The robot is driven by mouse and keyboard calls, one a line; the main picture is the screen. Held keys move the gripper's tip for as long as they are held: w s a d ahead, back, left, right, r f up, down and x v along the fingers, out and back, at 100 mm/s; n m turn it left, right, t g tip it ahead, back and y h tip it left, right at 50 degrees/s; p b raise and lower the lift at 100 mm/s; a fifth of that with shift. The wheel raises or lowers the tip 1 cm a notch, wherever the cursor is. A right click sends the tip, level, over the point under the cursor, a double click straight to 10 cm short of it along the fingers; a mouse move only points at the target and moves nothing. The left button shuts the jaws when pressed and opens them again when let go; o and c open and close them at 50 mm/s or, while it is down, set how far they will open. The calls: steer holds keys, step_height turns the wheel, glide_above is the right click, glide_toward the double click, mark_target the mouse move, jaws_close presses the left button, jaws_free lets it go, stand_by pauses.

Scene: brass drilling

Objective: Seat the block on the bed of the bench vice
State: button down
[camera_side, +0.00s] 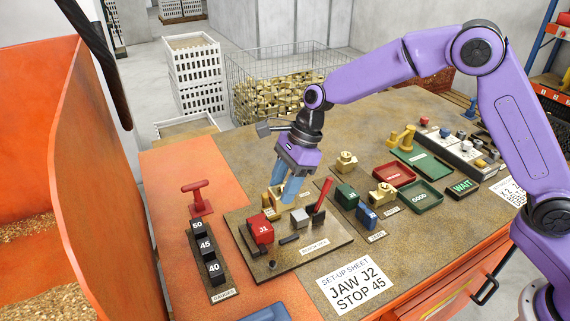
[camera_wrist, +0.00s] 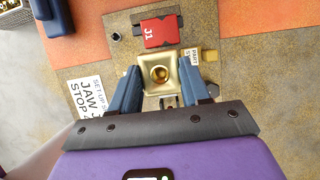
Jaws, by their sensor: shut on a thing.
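A brass block (camera_wrist: 160,68) with a round bore in its top is held between the two blue fingers of my gripper (camera_wrist: 161,88). In the side view my gripper (camera_side: 285,192) points down over the bench vice (camera_side: 322,252), and the brass block (camera_side: 277,197) is partly hidden by the fingers. The vice carries a red jaw marked J1 (camera_side: 260,229), a grey block (camera_side: 300,217) and a red lever (camera_side: 319,198). In the wrist view the red jaw (camera_wrist: 160,31) lies just beyond the block. I cannot tell whether the block touches the bed.
A gauge rack (camera_side: 222,279) with black stops 50, 45, 40 stands left. A set-up sheet (camera_side: 354,284) reads JAW J2, STOP 45. Green (camera_side: 346,197) and blue (camera_side: 367,217) jaws lie right of the vice. Red (camera_side: 394,174) and green (camera_side: 420,194) trays sit beyond.

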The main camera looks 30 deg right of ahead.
steer(key=shift+f, duration=2.55)
steer(key=shift+f, duration=1.45)
stand_by(1.5)
steer(key=shift+c, duration=0.3)
jaws_free()
steer(key=shift+f, duration=0.1)
steer(key=shift+r, duration=3.6)
